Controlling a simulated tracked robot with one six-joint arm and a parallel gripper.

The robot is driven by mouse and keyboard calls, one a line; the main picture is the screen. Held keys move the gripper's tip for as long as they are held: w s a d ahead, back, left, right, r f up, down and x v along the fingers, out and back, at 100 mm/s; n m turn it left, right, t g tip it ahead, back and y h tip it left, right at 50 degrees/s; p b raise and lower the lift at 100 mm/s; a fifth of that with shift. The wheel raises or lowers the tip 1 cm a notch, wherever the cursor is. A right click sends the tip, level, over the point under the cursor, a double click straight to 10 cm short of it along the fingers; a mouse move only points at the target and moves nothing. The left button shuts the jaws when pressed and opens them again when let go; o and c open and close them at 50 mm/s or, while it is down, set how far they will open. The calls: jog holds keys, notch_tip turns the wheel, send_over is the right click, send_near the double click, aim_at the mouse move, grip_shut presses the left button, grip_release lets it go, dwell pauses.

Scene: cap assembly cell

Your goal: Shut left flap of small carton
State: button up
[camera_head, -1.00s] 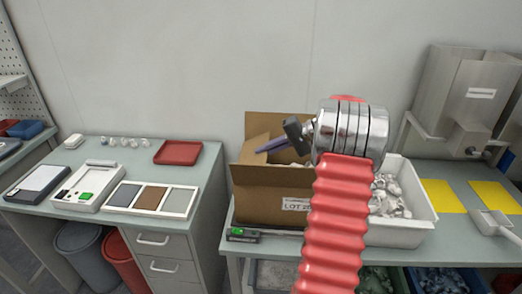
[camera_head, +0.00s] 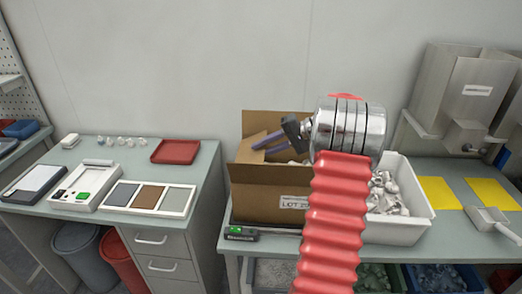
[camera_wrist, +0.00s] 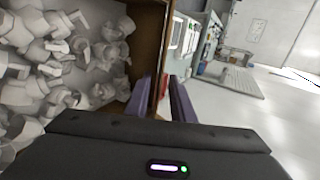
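The small carton (camera_head: 262,203) is an open brown box with a white lot label. Its back flap (camera_head: 275,122) stands upright. Its left flap (camera_head: 253,148) shows as a lighter panel at the left of the opening, leaning inward. My gripper (camera_head: 270,141) points left over the carton, its two purple fingers apart with nothing clearly held. In the wrist view the open fingers (camera_wrist: 165,98) lie either side of a brown carton panel (camera_wrist: 150,45); I cannot tell which panel it is or whether they touch it. White parts (camera_wrist: 65,60) show left of that panel.
A white bin (camera_head: 407,228) of metallic parts stands right of the carton, partly behind my arm. A small device with a green display (camera_head: 240,233) sits at the carton's front left. The left desk holds a red tray (camera_head: 175,151) and a three-panel tray (camera_head: 150,198).

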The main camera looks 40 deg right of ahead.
jog(key=v, duration=1.3)
jog(key=shift+s, duration=0.15)
jog(key=shift+d+r, duration=0.1)
jog(key=shift+d, duration=0.05)
